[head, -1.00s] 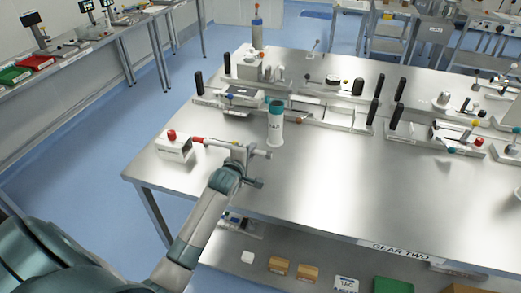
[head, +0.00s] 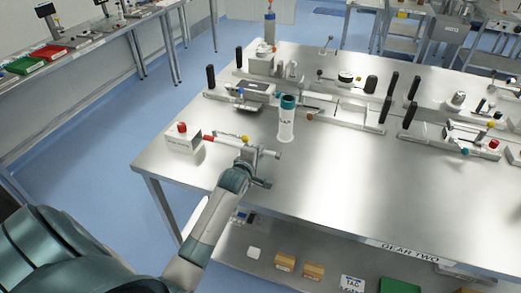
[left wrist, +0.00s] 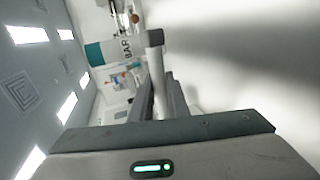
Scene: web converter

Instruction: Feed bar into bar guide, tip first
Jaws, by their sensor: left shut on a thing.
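My left gripper (head: 252,156) is low over the front left of the steel table and shut on a slim bar. The bar's red part (head: 215,139) sticks out to the left, and a pale stub (head: 276,154) shows on the right. In the left wrist view a pale rod with a grey end (left wrist: 153,40) runs out between the close-set fingers. A white upright tube with a teal top (head: 286,120) stands behind and right of the gripper, apart from it. Its label, seen as BAR in the wrist view (left wrist: 112,50), is partly covered. My right gripper is out of view.
A white box with a red button (head: 183,138) stands left of the gripper, close to the red part. A thin rod with a yellow ball (head: 245,138) is just behind. Fixtures with black posts (head: 387,110) line the back. The table's middle front is clear.

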